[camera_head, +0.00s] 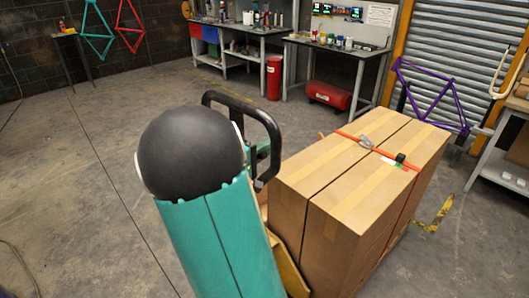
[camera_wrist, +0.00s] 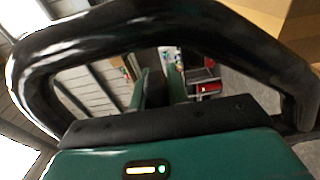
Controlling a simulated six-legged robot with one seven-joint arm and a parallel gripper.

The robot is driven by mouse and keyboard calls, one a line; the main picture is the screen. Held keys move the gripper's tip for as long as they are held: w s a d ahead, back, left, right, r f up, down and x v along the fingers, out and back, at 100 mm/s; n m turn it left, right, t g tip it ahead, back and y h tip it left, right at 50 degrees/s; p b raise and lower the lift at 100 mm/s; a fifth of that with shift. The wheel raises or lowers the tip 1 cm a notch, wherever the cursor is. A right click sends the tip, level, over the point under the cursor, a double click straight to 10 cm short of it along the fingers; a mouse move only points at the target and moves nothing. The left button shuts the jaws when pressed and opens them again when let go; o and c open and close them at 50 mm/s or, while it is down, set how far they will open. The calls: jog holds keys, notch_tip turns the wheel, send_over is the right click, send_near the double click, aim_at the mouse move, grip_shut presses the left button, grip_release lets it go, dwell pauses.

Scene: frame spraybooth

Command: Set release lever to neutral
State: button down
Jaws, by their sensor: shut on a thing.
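The black loop handle (camera_head: 272,150) of the truck stands just left of the strapped boxes in the head view. It also fills the upper part of the wrist view (camera_wrist: 215,30) as a large dark frame. My gripper (camera_wrist: 160,88) has its two green fingers inside the loop's opening, a narrow gap apart. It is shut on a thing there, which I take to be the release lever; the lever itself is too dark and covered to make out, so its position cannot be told. In the head view my arm hides most of the gripper.
Two tall cardboard boxes (camera_head: 345,190) with an orange strap (camera_head: 378,148) stand close right of the handle. A purple bicycle frame (camera_head: 436,90) leans near the shutter. Workbenches (camera_head: 340,50) and a red tank (camera_head: 329,95) are at the back.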

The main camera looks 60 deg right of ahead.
jog(key=c, duration=1.4)
grip_release()
jog(key=shift+o, duration=0.2)
jog(key=w+a, duration=0.2)
jog(key=a, duration=1.1)
jog(key=shift+a, duration=0.35)
jog(key=shift+s, duration=0.1)
